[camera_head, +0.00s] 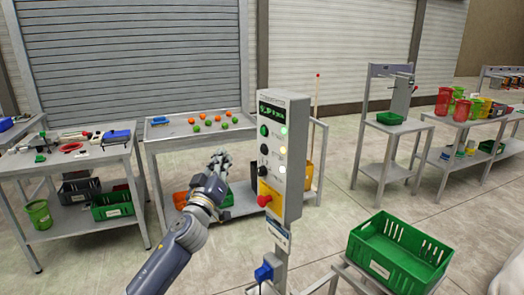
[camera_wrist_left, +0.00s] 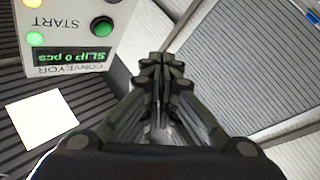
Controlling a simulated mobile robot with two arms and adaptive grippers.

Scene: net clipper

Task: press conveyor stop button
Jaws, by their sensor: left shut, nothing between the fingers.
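The grey control box (camera_head: 292,160) stands upright on a post near the middle of the head view. Its face has a green button (camera_head: 264,131) at the top, two dark buttons below it, and a red mushroom button (camera_head: 264,200) on a yellow plate at the bottom. The small labels there are unreadable. My left gripper (camera_head: 221,160) is shut and empty, left of the box and apart from it. In the left wrist view the box face is upside down at the upper left, with the green button (camera_wrist_left: 102,26) beside "START"; my left fingertips (camera_wrist_left: 161,68) are together.
A table (camera_head: 160,132) with orange and green balls stands behind my left gripper. A green crate (camera_head: 385,262) is at front right. A tool bench (camera_head: 20,160) is at left. Shelves with red containers (camera_head: 444,101) stand at far right. Open floor lies between.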

